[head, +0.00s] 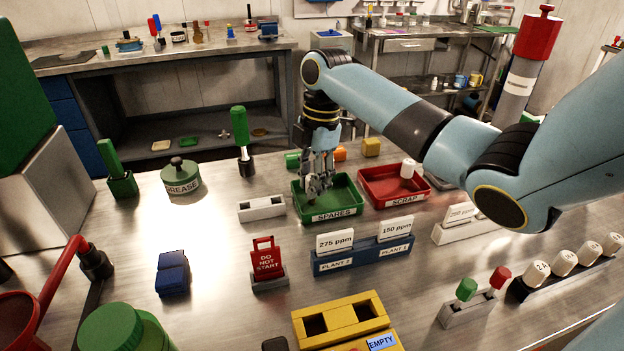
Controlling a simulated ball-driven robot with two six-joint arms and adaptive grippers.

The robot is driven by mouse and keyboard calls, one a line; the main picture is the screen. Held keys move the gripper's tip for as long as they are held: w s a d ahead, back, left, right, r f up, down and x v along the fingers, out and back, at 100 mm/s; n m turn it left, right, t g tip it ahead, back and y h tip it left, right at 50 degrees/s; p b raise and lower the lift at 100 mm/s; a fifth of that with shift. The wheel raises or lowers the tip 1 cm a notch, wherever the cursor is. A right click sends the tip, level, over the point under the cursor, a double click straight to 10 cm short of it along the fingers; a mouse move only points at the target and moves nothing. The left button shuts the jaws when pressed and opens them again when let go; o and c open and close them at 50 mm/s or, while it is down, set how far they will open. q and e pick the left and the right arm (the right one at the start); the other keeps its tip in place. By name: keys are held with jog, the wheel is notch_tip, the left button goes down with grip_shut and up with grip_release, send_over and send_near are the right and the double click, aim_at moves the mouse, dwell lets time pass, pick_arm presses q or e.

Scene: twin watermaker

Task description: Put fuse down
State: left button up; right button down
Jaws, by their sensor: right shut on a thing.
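My right gripper (319,186) reaches down into the green tray labelled SPARES (348,205), with its fingertips low over the tray floor. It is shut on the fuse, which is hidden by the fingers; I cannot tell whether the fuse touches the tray. The red tray labelled SCRAP (425,194) stands just to the right, with a white cylinder (408,168) in it. My left gripper is not in view.
A white two-slot holder (262,208) stands left of the green tray. A blue card rack (365,256) and a red DO NOT START sign (266,259) stand in front.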

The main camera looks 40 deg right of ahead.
jog(key=c, duration=1.1)
grip_release()
jog(key=shift+f, duration=0.15)
jog(key=r, duration=0.4)
jog(key=d+r, duration=0.1)
jog(key=r, duration=0.7)
jog(key=shift+s+d+r, duration=0.1)
jog(key=shift+d, duration=0.3)
